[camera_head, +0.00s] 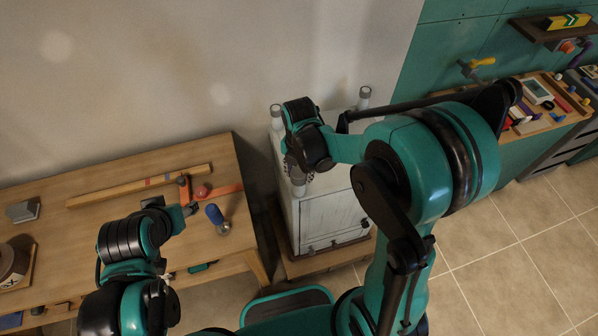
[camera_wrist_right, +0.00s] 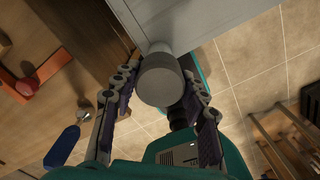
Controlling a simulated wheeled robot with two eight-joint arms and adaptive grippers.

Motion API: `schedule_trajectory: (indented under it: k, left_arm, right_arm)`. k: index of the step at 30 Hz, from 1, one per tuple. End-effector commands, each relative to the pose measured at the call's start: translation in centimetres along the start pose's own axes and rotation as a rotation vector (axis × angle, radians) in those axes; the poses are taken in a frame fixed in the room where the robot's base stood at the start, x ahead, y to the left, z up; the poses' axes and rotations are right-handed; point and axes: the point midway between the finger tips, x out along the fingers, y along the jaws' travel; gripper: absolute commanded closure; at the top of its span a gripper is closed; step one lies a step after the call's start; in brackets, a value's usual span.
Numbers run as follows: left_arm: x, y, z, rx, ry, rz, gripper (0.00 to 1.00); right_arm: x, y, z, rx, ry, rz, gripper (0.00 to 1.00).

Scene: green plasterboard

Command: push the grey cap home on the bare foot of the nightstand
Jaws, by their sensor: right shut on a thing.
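The white nightstand (camera_head: 325,213) stands upside down with its feet pointing up. Two back feet show grey caps, one at the left (camera_head: 277,113) and one at the right (camera_head: 364,96). My right gripper (camera_head: 298,172) is over the near left corner. In the right wrist view, its fingers are shut on the grey cap (camera_wrist_right: 160,82), which is in line with the foot at the nightstand's corner (camera_wrist_right: 180,22). I cannot tell how far the cap sits on the foot. My left gripper (camera_head: 188,208) is above the workbench; its finger opening is unclear.
The wooden workbench (camera_head: 120,205) at left holds a blue-handled tool (camera_head: 214,214), an orange-red tool (camera_head: 224,190) and a long wooden strip (camera_head: 140,184). A shelf (camera_head: 553,31) and a cluttered counter (camera_head: 550,118) are at right. The tiled floor (camera_head: 490,275) is clear at lower right.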

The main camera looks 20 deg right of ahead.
Motion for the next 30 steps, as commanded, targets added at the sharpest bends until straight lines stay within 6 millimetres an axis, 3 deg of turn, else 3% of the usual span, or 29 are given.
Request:
schedule_trajectory:
  k: [12, 13, 15, 16, 26, 30]
  left_arm:
    - [1.0, 0.0, 0.7, 0.000, 0.000, 0.000, 0.50]
    - [0.9, 0.0, 0.7, 0.000, 0.000, 0.000, 0.50]
    - [0.9, 0.0, 0.6, 0.000, 0.000, 0.000, 0.50]
    - [0.9, 0.0, 0.6, 0.000, 0.000, 0.000, 0.50]
    - [0.9, 0.0, 0.6, 0.000, 0.000, 0.000, 0.50]
    - [0.9, 0.0, 0.6, 0.000, 0.000, 0.000, 0.50]
  right_arm:
    - [1.3, 0.0, 0.0, 0.000, 0.000, 0.000, 0.76]
    - [1.3, 0.0, 0.0, 0.000, 0.000, 0.000, 0.54]
    - [1.2, 0.0, 0.0, 0.000, 0.000, 0.000, 0.36]
    - [1.2, 0.0, 0.0, 0.000, 0.000, 0.000, 0.32]
    - [1.0, 0.0, 0.0, 0.000, 0.000, 0.000, 0.32]
    - [-0.5, 0.0, 0.0, 0.000, 0.000, 0.000, 0.32]
